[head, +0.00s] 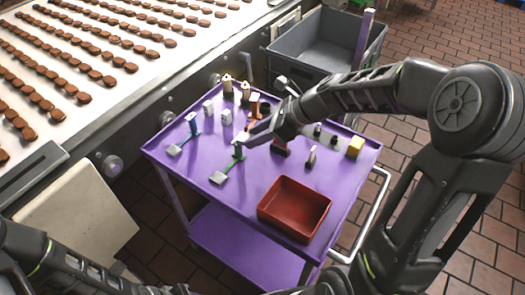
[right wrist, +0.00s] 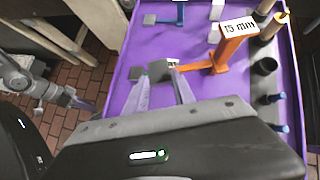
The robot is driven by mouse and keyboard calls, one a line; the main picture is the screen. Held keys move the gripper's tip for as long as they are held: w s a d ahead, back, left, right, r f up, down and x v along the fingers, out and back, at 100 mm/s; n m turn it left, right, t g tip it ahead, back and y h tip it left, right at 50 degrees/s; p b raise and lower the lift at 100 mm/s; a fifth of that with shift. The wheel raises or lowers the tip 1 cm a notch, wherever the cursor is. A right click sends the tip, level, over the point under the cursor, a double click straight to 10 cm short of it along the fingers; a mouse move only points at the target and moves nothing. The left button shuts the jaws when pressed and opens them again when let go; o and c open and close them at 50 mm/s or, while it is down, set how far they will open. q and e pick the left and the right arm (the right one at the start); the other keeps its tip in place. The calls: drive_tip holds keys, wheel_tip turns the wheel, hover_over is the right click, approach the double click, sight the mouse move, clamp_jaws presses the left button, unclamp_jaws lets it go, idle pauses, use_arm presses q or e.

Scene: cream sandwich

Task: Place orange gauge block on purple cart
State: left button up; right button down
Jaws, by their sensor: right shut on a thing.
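The orange gauge block (right wrist: 228,52) is an upright orange post with a "15 mm" label and a low foot in the right wrist view. In the head view only a bit of its orange (head: 251,124) shows beside my right gripper. My right gripper (head: 249,140) is shut on the foot end of this block; in the right wrist view its fingertips (right wrist: 161,74) meet a small grey plate there. The purple cart (head: 185,188) is below; I cannot tell whether the block touches its top. My left gripper (right wrist: 72,102) is beside the cart, its jaws unclear.
A red tray (head: 294,208), a yellow block (head: 355,147) and several small parts share the cart top. A grey bin (head: 325,38) and a conveyor (head: 120,50) are behind.

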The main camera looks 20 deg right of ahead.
drive_tip(key=shift+s+d+n, duration=0.3)
drive_tip(key=shift+s+d, duration=0.35)
drive_tip(key=shift+s, duration=0.1)
hover_over(253, 167)
drive_tip(key=s+d, duration=0.2)
drive_tip(key=shift+w+d+f, duration=0.1)
drive_tip(key=shift+f, duration=1.45)
drive_tip(key=shift+d+f, duration=0.1)
drive_tip(key=shift+f, duration=1.45)
drive_tip(key=shift+f+b, duration=0.45)
drive_tip(key=shift+f, duration=1.45)
drive_tip(key=shift+f, duration=0.1)
drive_tip(key=c, duration=1.1)
unclamp_jaws()
drive_tip(key=shift+o, duration=0.2)
